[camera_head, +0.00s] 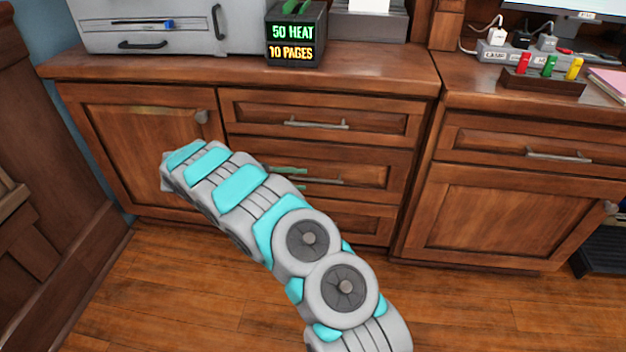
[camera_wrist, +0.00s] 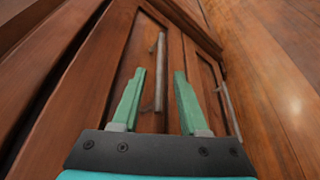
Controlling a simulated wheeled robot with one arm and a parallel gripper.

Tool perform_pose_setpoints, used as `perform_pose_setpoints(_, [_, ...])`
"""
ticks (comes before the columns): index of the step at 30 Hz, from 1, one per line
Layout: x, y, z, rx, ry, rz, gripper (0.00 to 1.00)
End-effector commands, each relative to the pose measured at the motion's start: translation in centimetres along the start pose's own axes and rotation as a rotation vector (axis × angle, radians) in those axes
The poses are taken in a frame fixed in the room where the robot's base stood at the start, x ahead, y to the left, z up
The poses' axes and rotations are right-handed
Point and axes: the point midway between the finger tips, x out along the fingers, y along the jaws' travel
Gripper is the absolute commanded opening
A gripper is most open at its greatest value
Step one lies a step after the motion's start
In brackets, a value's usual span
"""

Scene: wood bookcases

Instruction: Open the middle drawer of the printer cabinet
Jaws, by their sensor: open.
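The printer cabinet (camera_head: 150,150) is brown wood with a door at left and a stack of three drawers at right. Its middle drawer (camera_head: 375,172) looks shut, and my arm hides its left part. A thin grey bar handle (camera_head: 325,181) crosses its front. My gripper (camera_head: 289,177) has green fingers, open and empty, at the left part of this handle. In the wrist view, the handle (camera_wrist: 158,75) appears upright between the two fingertips (camera_wrist: 159,72). I cannot tell whether a finger touches it. The bottom drawer's handle (camera_wrist: 230,108) is to the right there.
The top drawer (camera_head: 315,118) is shut above. A grey printer (camera_head: 165,25) and a box reading "50 HEAT 10 PAGES" (camera_head: 296,40) stand on top. A second cabinet (camera_head: 500,210) adjoins at right. Wood floor (camera_head: 180,290) in front is clear.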

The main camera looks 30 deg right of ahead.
Motion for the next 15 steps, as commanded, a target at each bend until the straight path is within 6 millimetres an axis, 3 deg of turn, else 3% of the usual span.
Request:
perform_pose_setpoints(7, [4.0, 0.0, 0.1, -0.002, -0.005, -0.001, 0.43])
perform_pose_setpoints(15, [5.3, -0.1, 0.0, 0.0, -0.001, -0.002, 0.43])
